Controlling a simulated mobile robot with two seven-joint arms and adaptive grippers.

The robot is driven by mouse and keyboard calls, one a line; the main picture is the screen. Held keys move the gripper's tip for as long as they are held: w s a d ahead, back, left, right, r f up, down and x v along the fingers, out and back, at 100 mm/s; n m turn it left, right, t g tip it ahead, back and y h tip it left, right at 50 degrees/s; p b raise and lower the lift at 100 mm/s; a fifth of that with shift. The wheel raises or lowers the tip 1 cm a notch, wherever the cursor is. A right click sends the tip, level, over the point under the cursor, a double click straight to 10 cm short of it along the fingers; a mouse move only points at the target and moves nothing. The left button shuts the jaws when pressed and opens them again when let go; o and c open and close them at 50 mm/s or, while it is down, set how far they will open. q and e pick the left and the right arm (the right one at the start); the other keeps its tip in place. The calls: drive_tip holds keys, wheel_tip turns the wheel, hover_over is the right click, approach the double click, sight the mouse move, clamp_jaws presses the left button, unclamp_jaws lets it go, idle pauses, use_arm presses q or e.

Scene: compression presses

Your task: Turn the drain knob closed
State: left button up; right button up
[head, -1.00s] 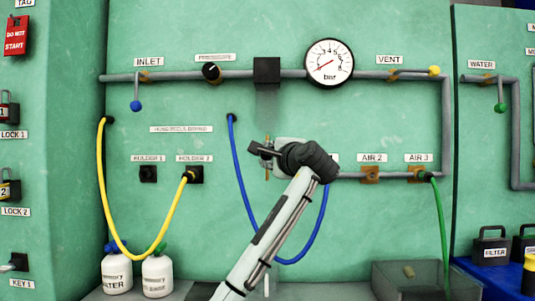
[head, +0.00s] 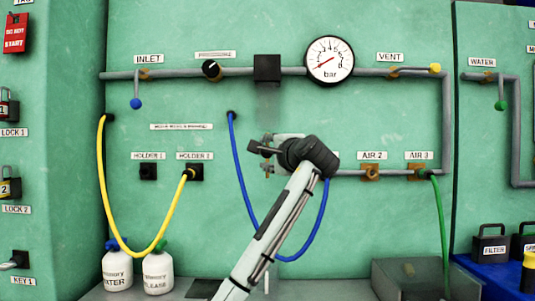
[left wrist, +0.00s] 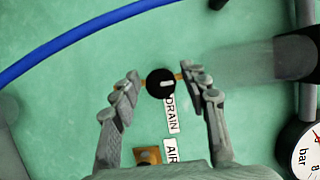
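The drain knob (left wrist: 160,83) is a round black knob with a white pointer line, with brass pipe stubs on both sides. It shows in the left wrist view, beside the DRAIN label (left wrist: 171,114). My left gripper (left wrist: 163,88) is open, with one finger on each side of the knob. There is a gap on the left; I cannot tell whether the right finger touches the brass stub. In the head view, my left gripper (head: 266,155) is at the panel and largely hides the knob. My right gripper is in neither view.
A blue hose (head: 244,185) hangs close to my left gripper and behind my arm. The gauge (head: 330,61) and main pipe (head: 190,73) are above. A green hose (head: 441,230) and the AIR 2 fitting (head: 370,172) are to the right.

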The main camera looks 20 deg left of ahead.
use_arm(q)
drive_tip(key=v, duration=1.2)
drive_tip(key=shift+s+f, duration=0.15)
